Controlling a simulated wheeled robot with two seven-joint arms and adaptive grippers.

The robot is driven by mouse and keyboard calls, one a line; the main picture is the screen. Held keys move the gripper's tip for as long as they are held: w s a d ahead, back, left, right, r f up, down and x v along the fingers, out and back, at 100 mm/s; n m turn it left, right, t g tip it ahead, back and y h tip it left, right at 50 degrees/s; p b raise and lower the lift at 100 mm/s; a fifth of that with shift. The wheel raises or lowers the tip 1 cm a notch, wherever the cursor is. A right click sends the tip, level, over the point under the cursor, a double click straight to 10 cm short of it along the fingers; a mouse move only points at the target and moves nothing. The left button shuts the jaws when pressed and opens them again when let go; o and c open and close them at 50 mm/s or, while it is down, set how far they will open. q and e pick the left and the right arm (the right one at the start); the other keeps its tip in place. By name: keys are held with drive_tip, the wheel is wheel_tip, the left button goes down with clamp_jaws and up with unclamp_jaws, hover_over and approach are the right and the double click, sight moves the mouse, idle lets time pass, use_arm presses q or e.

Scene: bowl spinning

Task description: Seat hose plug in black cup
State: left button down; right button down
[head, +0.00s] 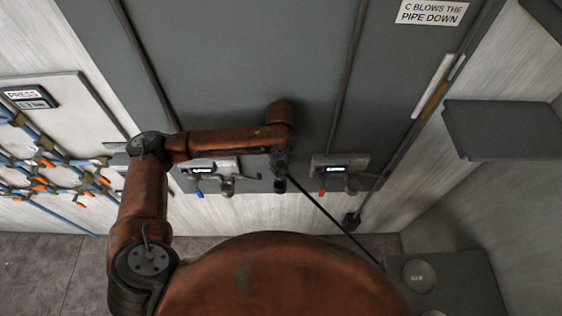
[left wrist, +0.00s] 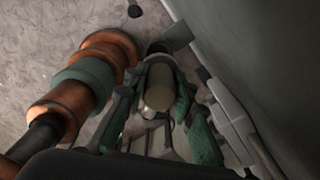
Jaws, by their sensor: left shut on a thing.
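My left gripper (head: 279,172) is in front of the lower part of the grey panel, between two small valve units. It is shut on the hose plug, a tan cylinder (left wrist: 159,88) that lies between the green-padded fingers in the left wrist view. A black hose (head: 330,215) runs from the gripper down to the right. A dark cup-like piece (head: 352,220) sits at the foot of a rod, right of the gripper and apart from it; I cannot tell if it is the black cup. A dark rounded rim (left wrist: 158,47) shows beyond the plug, its contact unclear. My right gripper is out of view.
Valve units stand left (head: 212,170) and right (head: 340,167) of the gripper, close by. Blue pipes with orange fittings (head: 40,165) cover the left wall. A grey shelf (head: 502,130) juts out at right. A grey box (head: 445,280) stands at lower right.

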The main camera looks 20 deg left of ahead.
use_arm(q)
drive_tip(key=shift+s+f+b, duration=0.1)
drive_tip(key=shift+f+b, duration=0.5)
drive_tip(key=shift+b, duration=0.1)
drive_tip(key=shift+f+b, duration=0.25)
drive_tip(key=shift+b, duration=0.05)
drive_tip(key=shift+f+b, duration=0.55)
drive_tip(key=shift+b, duration=0.1)
drive_tip(key=shift+f+b, duration=0.75)
drive_tip(key=shift+b, duration=0.2)
drive_tip(key=shift+f, duration=1.4)
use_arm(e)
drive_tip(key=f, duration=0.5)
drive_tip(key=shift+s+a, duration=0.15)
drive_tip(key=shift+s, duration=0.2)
use_arm(q)
drive_tip(key=shift+f+p, duration=0.3)
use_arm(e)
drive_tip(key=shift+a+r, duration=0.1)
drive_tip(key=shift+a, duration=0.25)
use_arm(q)
drive_tip(key=shift+f, duration=0.2)
